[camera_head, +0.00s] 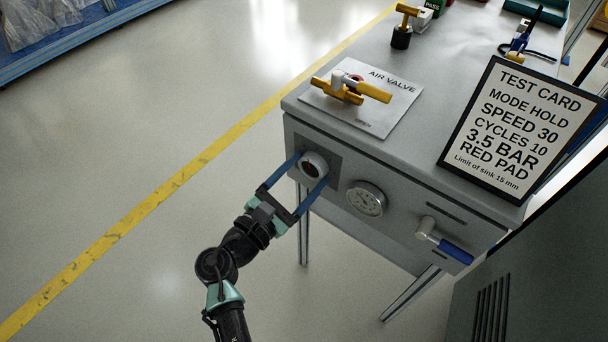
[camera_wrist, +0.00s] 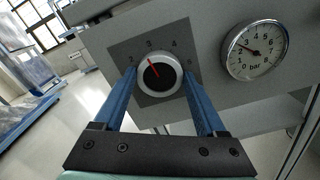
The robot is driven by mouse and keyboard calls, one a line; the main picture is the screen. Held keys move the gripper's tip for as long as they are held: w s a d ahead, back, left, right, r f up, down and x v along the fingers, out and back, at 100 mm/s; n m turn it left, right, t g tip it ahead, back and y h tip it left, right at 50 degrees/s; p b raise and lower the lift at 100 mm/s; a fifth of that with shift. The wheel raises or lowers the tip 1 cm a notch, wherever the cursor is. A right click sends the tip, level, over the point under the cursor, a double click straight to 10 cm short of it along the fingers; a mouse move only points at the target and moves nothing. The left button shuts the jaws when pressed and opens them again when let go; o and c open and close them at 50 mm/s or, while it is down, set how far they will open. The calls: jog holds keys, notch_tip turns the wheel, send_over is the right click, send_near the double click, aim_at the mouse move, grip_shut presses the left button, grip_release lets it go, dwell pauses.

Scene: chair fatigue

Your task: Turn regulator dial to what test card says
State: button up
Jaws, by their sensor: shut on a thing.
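The regulator dial (camera_head: 313,164) is a white round knob on the bench's front panel. In the wrist view the dial (camera_wrist: 172,88) has a dark face and a red pointer, tilted a little left of straight up, roughly toward the 3 on the scale plate (camera_wrist: 126,50). My gripper (camera_head: 311,169) has its two blue fingers on opposite sides of the dial; in the wrist view the gripper (camera_wrist: 161,76) is shut on it. The test card (camera_head: 520,125) reads mode hold, speed 30, cycles 10, 3.5 bar, red pad.
A pressure gauge (camera_head: 366,198) is right of the dial; its needle (camera_wrist: 246,48) points up-left, exact reading unclear. A blue-handled lever (camera_head: 447,246) sticks out farther right. A yellow air valve handle (camera_head: 361,89) is on the bench top. Open floor lies left of the bench.

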jog(key=m+b, duration=0.2)
jog(key=m, duration=0.3)
jog(key=shift+f+m, duration=0.15)
jog(key=shift+m, duration=0.25)
jog(key=shift+b, duration=0.35)
jog(key=o, duration=1.3)
jog(key=shift+s, duration=0.1)
jog(key=p+v, duration=0.3)
jog(key=v, duration=1)
